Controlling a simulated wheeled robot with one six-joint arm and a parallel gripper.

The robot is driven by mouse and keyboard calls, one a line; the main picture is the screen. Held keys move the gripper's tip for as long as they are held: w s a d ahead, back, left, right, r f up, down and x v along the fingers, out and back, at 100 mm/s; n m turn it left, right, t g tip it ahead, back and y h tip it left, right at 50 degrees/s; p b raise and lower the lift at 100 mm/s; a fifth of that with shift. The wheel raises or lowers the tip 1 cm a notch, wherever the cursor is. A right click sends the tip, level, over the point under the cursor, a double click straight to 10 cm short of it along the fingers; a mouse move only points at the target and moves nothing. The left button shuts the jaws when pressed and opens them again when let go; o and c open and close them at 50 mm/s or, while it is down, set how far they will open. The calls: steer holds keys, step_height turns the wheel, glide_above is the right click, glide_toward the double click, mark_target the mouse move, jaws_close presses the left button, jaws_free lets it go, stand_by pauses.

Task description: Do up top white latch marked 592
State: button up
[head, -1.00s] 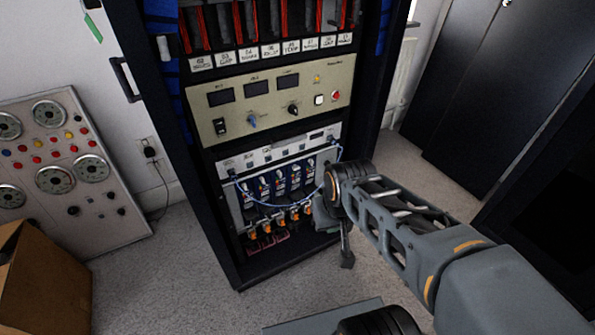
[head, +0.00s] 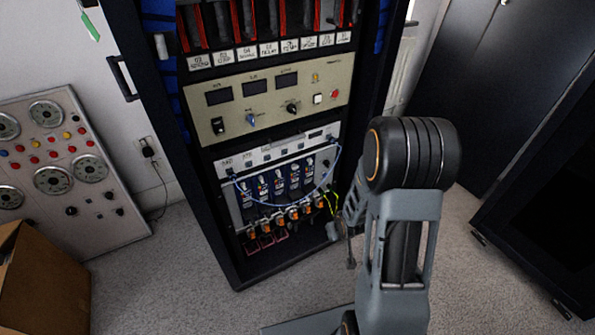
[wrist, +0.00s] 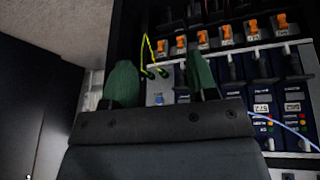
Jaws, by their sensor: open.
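A row of blue modules (head: 279,188) sits low in the dark rack. In the wrist view, modules (wrist: 262,125) carry small white number labels I cannot read for certain. Orange latches (head: 294,213) line the modules' lower ends; in the wrist view these orange latches (wrist: 253,27) run along the top. I cannot pick out a white latch marked 592. My gripper (wrist: 160,62) is open, its two green fingers apart in front of a pale panel (wrist: 159,90) beside the modules. Nothing shows held. In the head view my gripper (head: 342,240) is at the rack's lower right, partly hidden by my arm.
Yellow-green wires (wrist: 150,58) pass between my fingers in the wrist view. A blue cable (head: 262,204) loops across the modules. A beige meter panel (head: 265,100) sits above. A cardboard box (head: 45,285) stands at left. Grey floor is open before the rack.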

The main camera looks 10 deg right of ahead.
steer(key=w+a+f+n+t+y, duration=0.1)
steer(key=w+f+t, duration=0.1)
steer(key=w+t, duration=0.2)
steer(key=n+t+y, duration=0.2)
steer(key=t+y, duration=0.2)
steer(key=t, duration=0.5)
glide_toward(296, 168)
steer(key=b+x, duration=0.2)
steer(key=x, duration=0.7)
steer(key=shift+f, duration=0.1)
steer(key=c, duration=0.9)
